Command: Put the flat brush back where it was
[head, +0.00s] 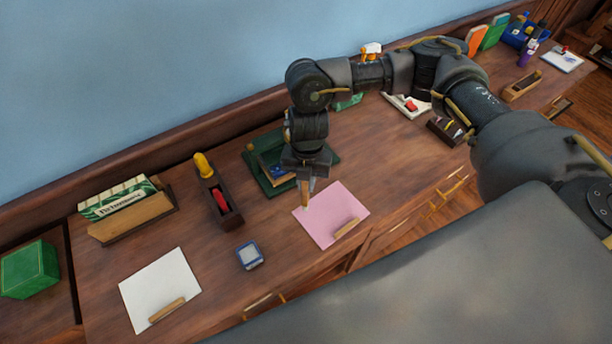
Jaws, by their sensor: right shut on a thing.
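My right gripper (307,179) points down from the arm that reaches in from the right. It is shut on a narrow thing with a tan lower end, which I take to be the flat brush (305,195). The brush hangs upright at the upper left edge of a pink sheet (336,212). I cannot tell whether its tip touches the sheet. The fingers hide its upper part. My left gripper is not in view.
A dark green tray (253,172) lies just behind the gripper. A dark narrow box (230,213) holds a red and a yellow thing. A white sheet (158,287), a small blue-rimmed block (250,256) and a wooden holder (130,217) are further left.

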